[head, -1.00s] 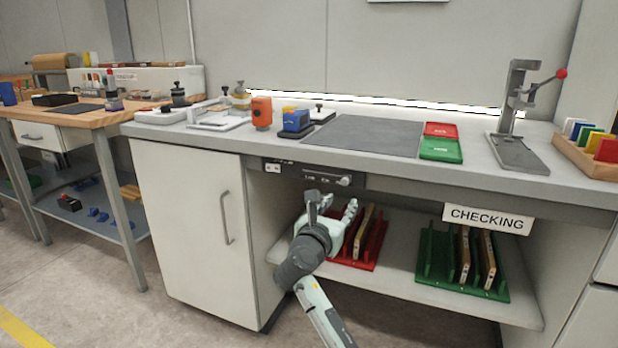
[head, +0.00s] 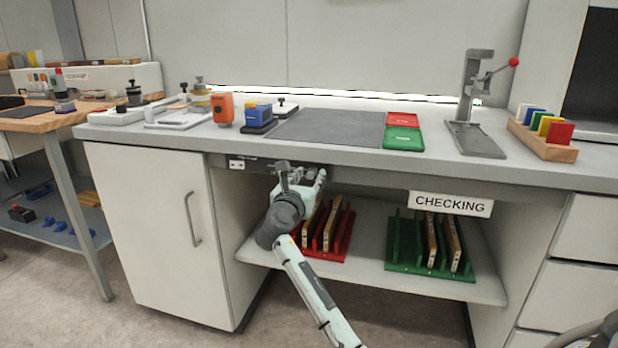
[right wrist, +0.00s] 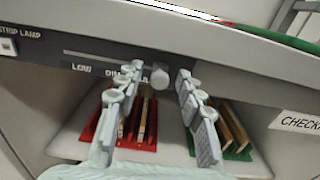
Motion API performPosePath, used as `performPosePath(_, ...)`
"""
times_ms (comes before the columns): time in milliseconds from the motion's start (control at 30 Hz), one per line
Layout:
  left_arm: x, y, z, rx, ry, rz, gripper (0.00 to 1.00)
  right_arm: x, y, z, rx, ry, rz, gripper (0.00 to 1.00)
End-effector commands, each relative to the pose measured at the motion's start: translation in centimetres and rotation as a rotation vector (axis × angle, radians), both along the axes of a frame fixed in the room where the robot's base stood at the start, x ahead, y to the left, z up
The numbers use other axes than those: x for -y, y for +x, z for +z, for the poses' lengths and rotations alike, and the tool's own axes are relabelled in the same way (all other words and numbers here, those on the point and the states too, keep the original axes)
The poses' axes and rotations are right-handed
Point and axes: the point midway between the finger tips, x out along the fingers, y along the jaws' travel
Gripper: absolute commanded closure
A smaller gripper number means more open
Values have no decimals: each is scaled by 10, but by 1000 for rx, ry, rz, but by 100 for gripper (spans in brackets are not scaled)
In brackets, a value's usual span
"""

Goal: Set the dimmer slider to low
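The dimmer panel (head: 248,163) is a dark strip under the front edge of the bench. The LOW label (right wrist: 81,67) is below the slot, left of the knob. My right gripper (head: 305,176) is in front of the panel and hides the knob in the head view. In the wrist view its fingers (right wrist: 160,92) are open, one on each side of the knob, with gaps visible. My left gripper is not in view.
A bench top (head: 330,158) overhangs the panel. Below are a red rack (head: 338,245) and a green rack (head: 400,262) on a shelf. A CHECKING sign (head: 450,204) hangs to the right. A white cabinet door (head: 150,230) stands to the left.

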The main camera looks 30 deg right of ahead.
Motion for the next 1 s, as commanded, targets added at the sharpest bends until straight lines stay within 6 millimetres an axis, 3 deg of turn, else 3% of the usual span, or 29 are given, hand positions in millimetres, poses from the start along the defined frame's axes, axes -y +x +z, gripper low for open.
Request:
performPosePath(67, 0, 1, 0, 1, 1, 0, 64, 0, 0, 0, 0, 0, 0, 64)
performPosePath(367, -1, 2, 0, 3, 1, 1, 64, 0, 0, 0, 0, 0, 0, 100)
performPosePath(767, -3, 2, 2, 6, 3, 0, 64, -4, 4, 0, -2, 1, 1, 100)
performPosePath(833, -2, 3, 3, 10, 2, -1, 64, -11, 12, 1, -3, 1, 2, 100)
performPosePath(1000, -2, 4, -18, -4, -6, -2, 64, -41, 47, 1, -4, 0, 3, 100)
